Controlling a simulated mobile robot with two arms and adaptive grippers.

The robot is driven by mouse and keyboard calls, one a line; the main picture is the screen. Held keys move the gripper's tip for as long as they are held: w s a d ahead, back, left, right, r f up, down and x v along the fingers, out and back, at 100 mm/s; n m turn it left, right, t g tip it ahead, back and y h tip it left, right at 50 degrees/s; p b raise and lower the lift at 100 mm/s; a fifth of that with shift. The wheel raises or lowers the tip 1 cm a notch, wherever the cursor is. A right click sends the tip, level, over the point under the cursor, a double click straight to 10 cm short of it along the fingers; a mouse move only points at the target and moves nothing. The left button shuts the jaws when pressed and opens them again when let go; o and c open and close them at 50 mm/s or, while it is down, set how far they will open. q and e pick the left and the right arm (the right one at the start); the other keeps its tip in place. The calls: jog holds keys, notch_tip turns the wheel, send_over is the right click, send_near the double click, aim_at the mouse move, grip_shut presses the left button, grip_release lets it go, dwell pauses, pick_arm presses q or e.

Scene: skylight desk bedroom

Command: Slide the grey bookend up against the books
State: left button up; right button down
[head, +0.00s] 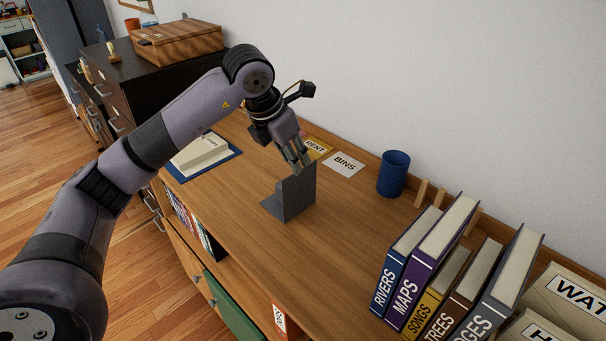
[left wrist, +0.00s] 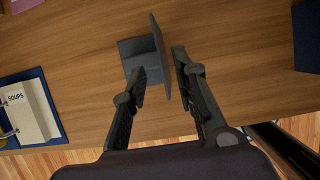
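The grey bookend (head: 296,198) stands on the wooden desk, its flat foot toward the left and its plate upright. A row of upright books (head: 414,262), with RIVERS at the left end, stands well to its right with bare desk between. My left gripper (head: 301,163) is at the top edge of the bookend's plate. In the left wrist view the bookend (left wrist: 160,58) has its plate between the two fingers (left wrist: 160,72), which are apart; a gap shows on the left finger's side. My right gripper is not in view.
A blue cup (head: 394,174) stands at the back by the wall. Cards reading RENT (head: 318,147) and BINS (head: 344,163) lie behind the bookend. A SOUPS book (head: 203,152) lies on a blue base at left. Labelled boxes (head: 566,300) stand right of the books.

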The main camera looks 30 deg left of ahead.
pick_arm(q)
jog(key=p+x, duration=0.1)
jog(key=x, duration=0.8)
jog(key=shift+f, duration=0.2)
grip_shut()
dwell(0.6)
jog(key=shift+d, duration=0.1)
jog(key=s+d+b, duration=0.1)
jog(key=s+d, duration=0.3)
jog(key=d, duration=0.8)
jog(key=s+d, duration=0.4)
jog(key=d, duration=0.8)
jog(key=shift+s+d+b, duration=0.3)
jog(key=shift+d+b, duration=0.05)
jog(key=shift+d, duration=0.05)
dwell(4.8)
